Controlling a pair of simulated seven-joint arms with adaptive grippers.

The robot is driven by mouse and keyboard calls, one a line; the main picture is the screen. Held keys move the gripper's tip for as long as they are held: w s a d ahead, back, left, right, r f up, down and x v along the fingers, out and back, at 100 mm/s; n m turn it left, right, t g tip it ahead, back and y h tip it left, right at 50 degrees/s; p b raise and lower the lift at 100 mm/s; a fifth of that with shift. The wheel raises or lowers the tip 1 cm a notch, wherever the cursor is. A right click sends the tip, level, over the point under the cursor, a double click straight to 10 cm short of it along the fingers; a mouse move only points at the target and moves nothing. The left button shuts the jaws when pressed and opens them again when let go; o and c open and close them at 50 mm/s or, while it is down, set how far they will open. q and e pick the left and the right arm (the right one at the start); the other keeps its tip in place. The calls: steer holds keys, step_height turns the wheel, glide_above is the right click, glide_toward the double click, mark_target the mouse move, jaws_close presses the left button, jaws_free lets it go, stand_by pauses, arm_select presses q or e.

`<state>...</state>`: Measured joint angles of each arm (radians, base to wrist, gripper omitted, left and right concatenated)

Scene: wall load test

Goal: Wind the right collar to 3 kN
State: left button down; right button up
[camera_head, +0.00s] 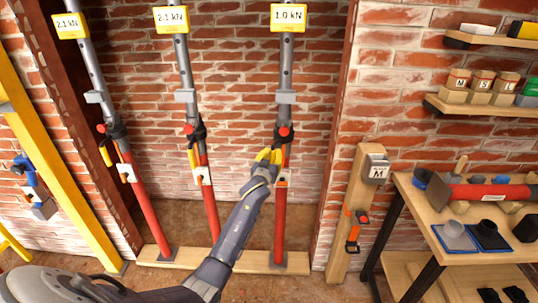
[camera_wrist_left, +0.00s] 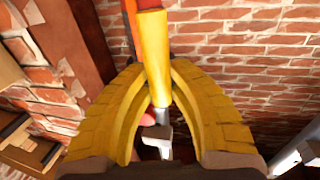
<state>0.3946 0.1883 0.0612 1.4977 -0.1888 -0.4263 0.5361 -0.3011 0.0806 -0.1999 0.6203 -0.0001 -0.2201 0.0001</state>
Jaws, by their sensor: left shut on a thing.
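Three steel props stand in the wall opening. The right prop (camera_head: 280,215) has a red lower tube, a grey upper tube and a dark collar (camera_head: 284,133) with a red knob. Its yellow display (camera_head: 288,17) reads 1.0 kN. The left display (camera_head: 70,25) and middle display (camera_head: 171,18) each read 2.1 kN. My left gripper (camera_head: 268,157) is at the right collar, its yellow fingers shut on the collar's yellow handle (camera_wrist_left: 155,50), which stands between the pads in the wrist view. The fingers hide most of this handle in the head view. My right gripper is out of view.
The middle prop (camera_head: 212,215) and left prop (camera_head: 146,210) stand to the left, with yellow handles hanging. A timber sole plate (camera_head: 240,257) lies under the props. At right are a wooden post (camera_head: 343,245), a workbench (camera_head: 430,208) with tools, and wall shelves (camera_head: 480,110).

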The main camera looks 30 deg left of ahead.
arm_select(q)
steer(key=shift+d+n+y, duration=0.4)
steer(key=shift+d, duration=0.15)
steer(key=shift+w+d, duration=0.25)
steer(key=shift+d, duration=0.35)
steer(key=shift+w+d, duration=0.2)
steer(key=shift+d, duration=0.45)
steer(key=shift+w+d, duration=0.25)
steer(key=shift+d, duration=0.5)
steer(key=c, duration=1.2)
jaws_free()
steer(key=shift+c, duration=0.2)
steer(key=shift+s, duration=0.15)
steer(key=v, duration=1.1)
steer(key=shift+s, duration=0.35)
